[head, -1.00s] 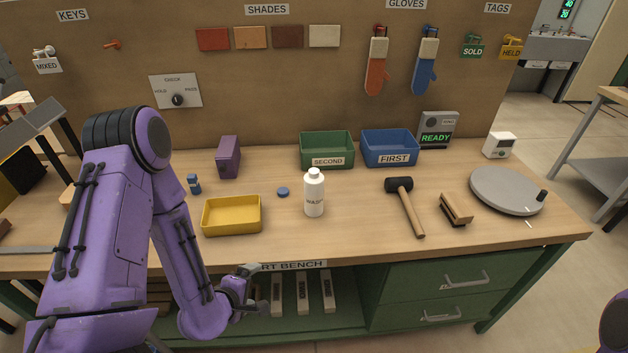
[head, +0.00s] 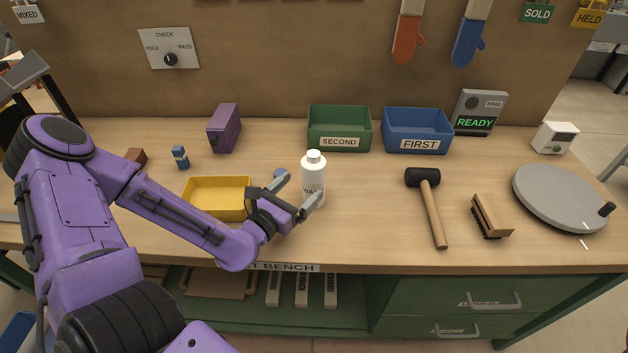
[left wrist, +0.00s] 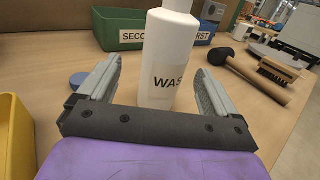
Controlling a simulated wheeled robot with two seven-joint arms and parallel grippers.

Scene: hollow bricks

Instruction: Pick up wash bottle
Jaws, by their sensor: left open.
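The white wash bottle (head: 313,172) stands upright on the bench in the head view. In the left wrist view, the gripper's two grey fingers (left wrist: 155,88) point toward the bottle, one on each side, with gaps visible between fingers and bottle. The bottle's cap is out of the wrist view. My right gripper is not in view.
A yellow tray (head: 217,198) lies just left of my gripper. A blue disc (left wrist: 78,80) lies left of the bottle. Green (head: 339,128) and blue (head: 417,130) bins stand behind. A mallet (head: 430,205), brush (head: 492,215) and grey turntable (head: 560,197) are to the right.

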